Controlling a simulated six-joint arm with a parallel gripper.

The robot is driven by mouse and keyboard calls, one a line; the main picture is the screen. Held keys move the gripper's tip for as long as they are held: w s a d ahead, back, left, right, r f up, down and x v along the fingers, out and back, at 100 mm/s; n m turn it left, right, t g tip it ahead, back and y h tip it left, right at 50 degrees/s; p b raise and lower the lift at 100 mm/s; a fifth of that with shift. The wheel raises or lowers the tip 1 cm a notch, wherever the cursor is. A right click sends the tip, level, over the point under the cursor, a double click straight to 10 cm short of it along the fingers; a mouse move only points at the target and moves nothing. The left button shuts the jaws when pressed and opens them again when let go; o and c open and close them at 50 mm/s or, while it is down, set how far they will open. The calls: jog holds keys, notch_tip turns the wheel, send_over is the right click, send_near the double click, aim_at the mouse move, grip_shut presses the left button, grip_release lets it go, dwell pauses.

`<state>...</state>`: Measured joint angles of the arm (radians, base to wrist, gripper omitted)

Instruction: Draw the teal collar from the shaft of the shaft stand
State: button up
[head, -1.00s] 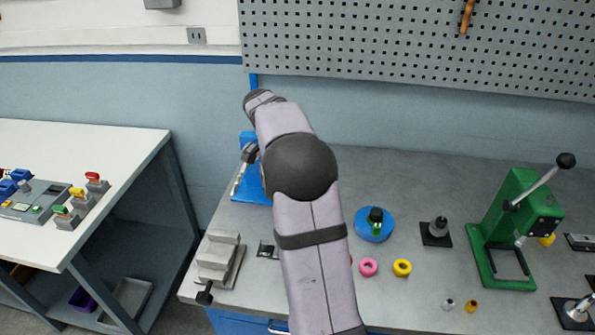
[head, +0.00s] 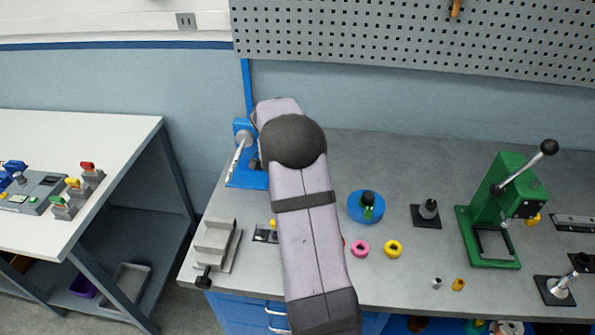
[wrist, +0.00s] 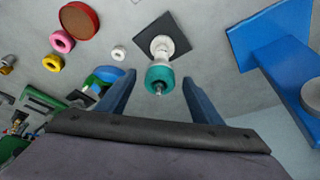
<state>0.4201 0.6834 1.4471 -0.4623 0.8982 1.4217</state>
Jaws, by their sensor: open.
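The teal collar (wrist: 159,79) sits around the shaft of the shaft stand, whose pale body (wrist: 163,46) rises from a dark square base plate (wrist: 146,27) in the wrist view. The shaft's tip shows at the collar's near end. My gripper (wrist: 158,77) is open, with one blue-grey finger on each side of the collar. Gaps show between the collar and both fingers, so nothing is held. In the head view my arm hides the gripper, the collar and the shaft stand.
A blue fixture (wrist: 265,35) stands close on the right in the wrist view. A pink ring (head: 360,249), a yellow ring (head: 393,249), a blue disc (head: 357,207) and a green press (head: 515,190) lie to the right of my arm. A grey stepped block (head: 216,240) stands left.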

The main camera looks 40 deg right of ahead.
jog(key=c, duration=1.2)
jog(key=shift+o, duration=0.2)
jog(key=shift+r, duration=0.35)
jog(key=shift+r, duration=0.25)
jog(key=shift+r+p, duration=0.9)
jog(key=shift+r, duration=0.4)
jog(key=shift+r+p, duration=0.6)
jog(key=shift+r, duration=0.45)
jog(key=shift+r, duration=0.1)
jog(key=shift+r+p, duration=1.15)
jog(key=shift+r, duration=0.8)
